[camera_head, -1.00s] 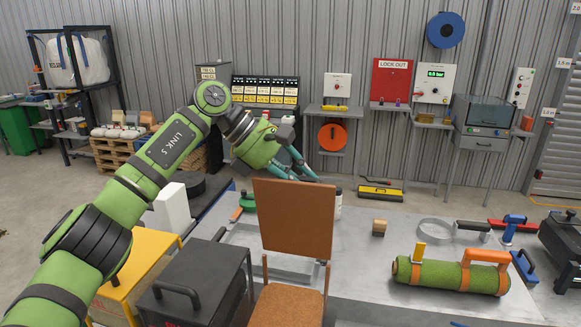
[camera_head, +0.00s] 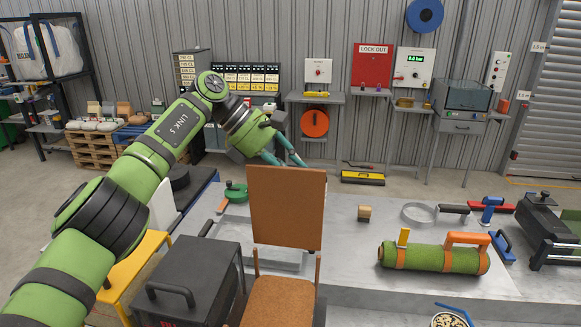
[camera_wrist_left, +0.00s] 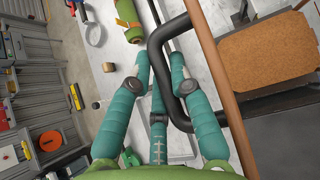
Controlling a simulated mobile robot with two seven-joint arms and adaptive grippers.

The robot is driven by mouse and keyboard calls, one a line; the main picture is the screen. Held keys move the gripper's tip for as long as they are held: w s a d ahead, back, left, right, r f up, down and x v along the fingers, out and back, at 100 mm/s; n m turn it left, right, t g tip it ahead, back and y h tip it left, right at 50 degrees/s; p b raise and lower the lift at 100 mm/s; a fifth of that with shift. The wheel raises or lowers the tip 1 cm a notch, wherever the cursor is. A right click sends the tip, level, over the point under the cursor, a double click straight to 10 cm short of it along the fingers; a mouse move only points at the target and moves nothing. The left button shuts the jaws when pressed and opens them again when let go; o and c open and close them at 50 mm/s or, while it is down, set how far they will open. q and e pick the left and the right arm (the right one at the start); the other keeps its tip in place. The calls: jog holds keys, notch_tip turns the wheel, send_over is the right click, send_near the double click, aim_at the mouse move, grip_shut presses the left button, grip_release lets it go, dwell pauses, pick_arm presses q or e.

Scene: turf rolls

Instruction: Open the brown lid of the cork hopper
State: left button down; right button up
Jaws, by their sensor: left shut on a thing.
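The brown lid (camera_head: 287,207) of the cork hopper stands upright in the head view, raised above the hopper's brown cork top (camera_head: 278,303). In the left wrist view the lid (camera_wrist_left: 217,85) is nearly edge-on, with the cork surface (camera_wrist_left: 270,55) to its right. A bent black handle (camera_wrist_left: 158,40) sits on the lid's far side. My left gripper (camera_head: 293,158) is behind the lid in the head view, its fingertips partly hidden by it. In the wrist view my left gripper (camera_wrist_left: 155,55) is shut on the handle. My right gripper is not in view.
A black box with a handle (camera_head: 190,290) stands left of the hopper. A wooden block (camera_head: 364,212) and a metal ring (camera_head: 417,213) lie farther back.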

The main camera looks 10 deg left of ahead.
pick_arm(q)
jog(key=shift+f, duration=0.1)
jog(key=c, duration=1.1)
grip_release()
jog(key=v, duration=0.7)
jog(key=shift+r, duration=0.25)
jog(key=shift+a, duration=0.1)
jog(key=shift+a, duration=0.1)
